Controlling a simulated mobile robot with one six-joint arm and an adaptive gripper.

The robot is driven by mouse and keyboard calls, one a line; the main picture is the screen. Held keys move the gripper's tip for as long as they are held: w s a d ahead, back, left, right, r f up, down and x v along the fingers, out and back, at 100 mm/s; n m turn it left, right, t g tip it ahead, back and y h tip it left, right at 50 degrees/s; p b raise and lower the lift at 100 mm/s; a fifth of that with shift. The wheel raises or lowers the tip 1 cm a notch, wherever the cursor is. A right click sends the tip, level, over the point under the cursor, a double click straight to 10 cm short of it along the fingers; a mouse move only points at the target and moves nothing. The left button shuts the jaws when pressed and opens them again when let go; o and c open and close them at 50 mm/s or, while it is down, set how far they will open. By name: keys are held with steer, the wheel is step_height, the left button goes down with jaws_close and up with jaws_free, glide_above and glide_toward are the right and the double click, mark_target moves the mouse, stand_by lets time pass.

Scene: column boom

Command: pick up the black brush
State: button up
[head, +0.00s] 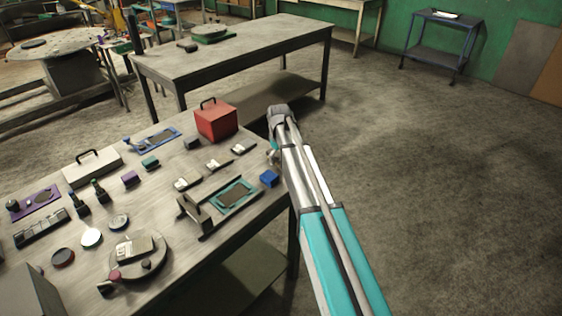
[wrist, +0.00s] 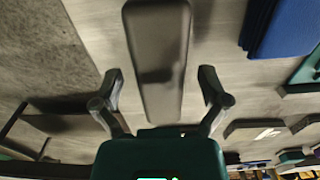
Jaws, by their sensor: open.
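A long dark object with rounded corners, which looks like the black brush (wrist: 158,35), lies on the table in the wrist view. Its near end reaches between the fingers of my gripper (wrist: 160,78). The fingers are spread wide, one on each side, with a gap to the object on both sides. I cannot tell how high the fingers are above the table. In the head view my arm covers this part of the table's right edge, and I cannot make out the brush there.
A blue block (head: 269,178) sits close by; it also shows in the wrist view (wrist: 282,25). A teal-framed tray (head: 233,195) and a red box (head: 216,121) stand on the crowded table (head: 165,215). Open floor (head: 440,190) lies to the right.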

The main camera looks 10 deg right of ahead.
stand_by(0.4)
steer(key=c, duration=1.3)
steer(key=shift+r, duration=0.15)
steer(key=shift+r+p, duration=1)
steer(key=shift+p, duration=0.1)
steer(key=s+r+p, duration=1)
steer(key=s, duration=0.4)
steer(key=shift+a+r+p, duration=0.35)
steer(key=shift+a+p, duration=0.05)
